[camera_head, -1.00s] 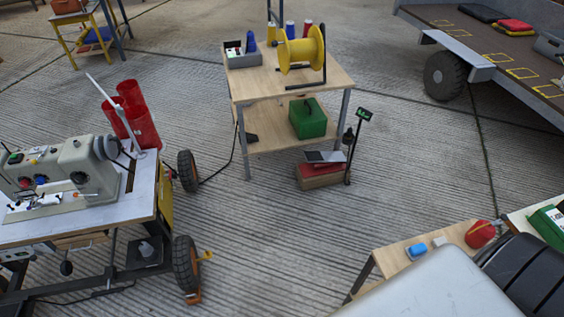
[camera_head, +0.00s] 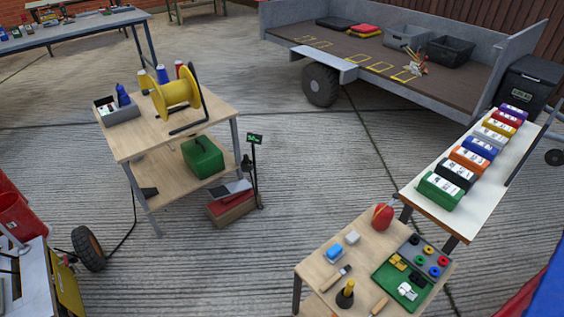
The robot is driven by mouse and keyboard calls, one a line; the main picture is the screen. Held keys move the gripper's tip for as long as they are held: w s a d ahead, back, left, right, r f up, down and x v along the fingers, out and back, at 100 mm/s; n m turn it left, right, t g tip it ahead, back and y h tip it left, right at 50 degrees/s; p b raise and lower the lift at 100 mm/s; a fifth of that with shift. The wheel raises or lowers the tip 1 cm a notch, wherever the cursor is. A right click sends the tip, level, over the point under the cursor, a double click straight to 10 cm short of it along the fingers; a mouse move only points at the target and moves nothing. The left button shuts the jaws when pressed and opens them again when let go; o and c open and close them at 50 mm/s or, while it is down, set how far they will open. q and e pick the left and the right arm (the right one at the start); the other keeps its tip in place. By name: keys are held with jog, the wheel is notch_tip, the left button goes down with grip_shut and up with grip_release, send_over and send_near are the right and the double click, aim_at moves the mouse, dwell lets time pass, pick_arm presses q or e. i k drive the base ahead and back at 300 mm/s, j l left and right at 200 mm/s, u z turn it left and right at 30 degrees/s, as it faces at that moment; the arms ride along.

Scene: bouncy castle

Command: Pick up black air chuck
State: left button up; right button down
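I cannot surely pick out the black air chuck. Small pieces lie on a green tray (camera_head: 378,276) on the low wooden table (camera_head: 322,268) at lower right: yellow ones (camera_head: 398,262), a black one (camera_head: 416,280) and white ones (camera_head: 406,291). The black piece is too small to name. A black cone-shaped thing with a yellow top (camera_head: 345,295) stands near the table's front. Neither of my grippers is in view.
A white table (camera_head: 420,205) with a row of coloured boxes stands behind the low table. A two-level wooden table (camera_head: 135,147) with a yellow reel (camera_head: 175,95) and green case (camera_head: 203,157) is left. A trailer (camera_head: 350,50) stands behind. Open concrete lies between.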

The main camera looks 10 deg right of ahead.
aim_at(246, 157)
jog(key=z, duration=0.55)
jog(key=j+z, duration=0.1)
jog(key=z, duration=0.4)
jog(key=j+z, duration=0.1)
jog(key=z, duration=0.45)
jog(key=i+j+z, duration=0.1)
jog(key=z, duration=0.95)
jog(key=j+z, duration=0.1)
jog(key=z, duration=0.4)
jog(key=k+z, duration=0.1)
jog(key=z, duration=0.95)
jog(key=k+j+z, duration=0.1)
jog(key=z, duration=0.25)
jog(key=k+z, duration=0.1)
jog(key=z, duration=0.3)
jog(key=k+z, duration=0.1)
jog(key=z, duration=0.25)
jog(key=k+z, duration=0.25)
jog(key=k, duration=0.55)
jog(key=k+z, duration=0.3)
jog(key=k, duration=0.5)
jog(key=k+u, duration=0.2)
jog(key=k, duration=0.15)
jog(key=k+j+u, duration=0.1)
jog(key=u, duration=1.65)
